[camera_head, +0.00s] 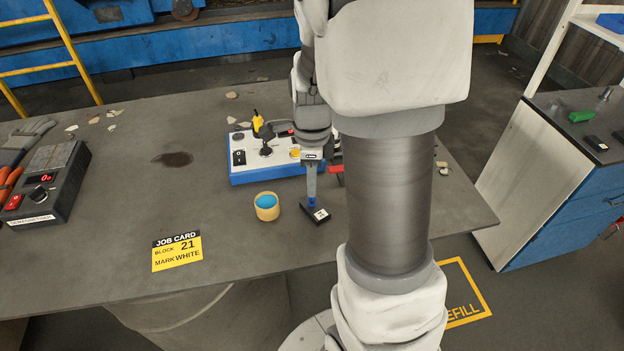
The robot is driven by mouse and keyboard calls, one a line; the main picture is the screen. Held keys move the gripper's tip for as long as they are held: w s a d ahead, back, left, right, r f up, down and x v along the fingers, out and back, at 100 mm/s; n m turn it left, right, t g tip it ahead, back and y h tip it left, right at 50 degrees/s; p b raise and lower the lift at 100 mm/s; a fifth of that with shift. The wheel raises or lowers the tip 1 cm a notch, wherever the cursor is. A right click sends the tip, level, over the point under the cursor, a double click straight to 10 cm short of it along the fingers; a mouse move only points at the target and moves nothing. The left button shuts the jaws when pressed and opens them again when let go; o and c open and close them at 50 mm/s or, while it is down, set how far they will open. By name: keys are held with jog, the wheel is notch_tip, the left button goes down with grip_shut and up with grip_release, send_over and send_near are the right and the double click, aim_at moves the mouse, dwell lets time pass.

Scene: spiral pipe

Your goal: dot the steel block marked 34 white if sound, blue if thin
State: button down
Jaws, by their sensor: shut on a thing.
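My gripper (313,155) is shut on a grey stick-like marker (312,182) with a blue lower end, held upright. The blue end is at or just above a small dark block (316,215) on the table; I cannot tell whether they touch. The block has a white mark on top, too small to read, so I cannot confirm it is 34. A tan cup (267,206) with blue inside stands left of the block. A blue-and-white instrument (263,156) with a yellow part and a black knob sits behind, partly hidden by my arm.
A black demagnetizer box (48,184) stands at the left. Stone chips (231,95) lie at the back. A blue cabinet (565,215) at the right holds dark blocks and a green item. The table's front left is clear.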

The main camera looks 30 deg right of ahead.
dwell(0.3)
notch_tip(320, 180, up, 7)
jog(key=p, duration=0.6)
jog(key=shift+p, duration=0.4)
jog(key=shift+w+d, duration=0.1)
